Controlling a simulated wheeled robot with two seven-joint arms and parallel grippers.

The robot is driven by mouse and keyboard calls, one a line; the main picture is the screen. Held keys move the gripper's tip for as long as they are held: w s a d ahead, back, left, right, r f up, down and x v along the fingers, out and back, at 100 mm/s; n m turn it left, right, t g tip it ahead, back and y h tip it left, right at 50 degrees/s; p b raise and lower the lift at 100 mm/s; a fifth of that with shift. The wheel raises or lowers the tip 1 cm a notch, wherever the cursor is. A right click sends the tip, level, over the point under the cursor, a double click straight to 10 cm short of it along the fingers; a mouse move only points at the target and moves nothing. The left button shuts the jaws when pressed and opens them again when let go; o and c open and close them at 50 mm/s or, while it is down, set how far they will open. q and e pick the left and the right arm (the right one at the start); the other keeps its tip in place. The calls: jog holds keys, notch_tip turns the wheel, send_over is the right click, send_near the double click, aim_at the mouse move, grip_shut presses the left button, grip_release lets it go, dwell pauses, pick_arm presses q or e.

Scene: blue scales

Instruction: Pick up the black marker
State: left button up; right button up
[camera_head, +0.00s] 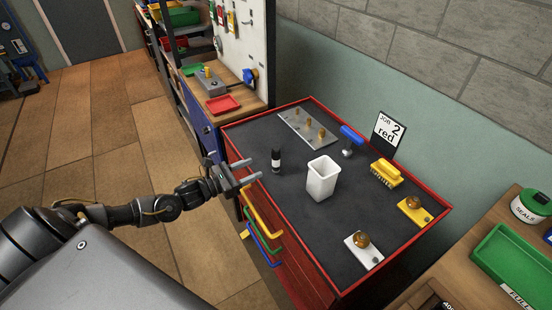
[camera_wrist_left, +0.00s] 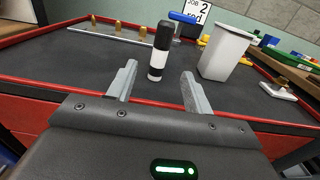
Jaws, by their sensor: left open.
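The black marker (camera_head: 276,160) stands upright on the dark top of the red-edged bench, with a white band around its lower part. In the left wrist view the marker (camera_wrist_left: 160,50) stands just beyond the fingertips, roughly centred between them. My left gripper (camera_head: 250,171) is open and empty, at the bench's left edge, with its fingers pointing at the marker. The left gripper's two fingers also show in the left wrist view (camera_wrist_left: 158,78), spread apart. I see no contact with the marker. My right gripper is not in view.
A white cup (camera_head: 321,180) stands right of the marker. Bare bench top lies around the marker.

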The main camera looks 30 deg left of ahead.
aim_at(276, 158)
pick_arm(q)
jog(key=p+x, duration=0.1)
jog(key=x, duration=0.3)
jog(key=shift+w+r, duration=0.15)
jog(key=shift+w+d, duration=0.2)
jog(key=shift+w, duration=0.05)
jog(key=shift+w+d+r+p, duration=0.2)
jog(key=shift+w+p, duration=0.1)
jog(key=shift+p, duration=0.15)
jog(key=p+x, duration=0.1)
jog(key=x, duration=0.2)
jog(key=shift+w+d+r+p, duration=0.1)
jog(key=shift+w+d+p, duration=0.15)
jog(key=shift+p, duration=0.15)
jog(key=shift+w+d, duration=0.25)
jog(key=shift+w, duration=0.1)
jog(key=shift+s+a, duration=0.1)
jog(key=c, duration=1.1)
jog(key=shift+o, duration=0.2)
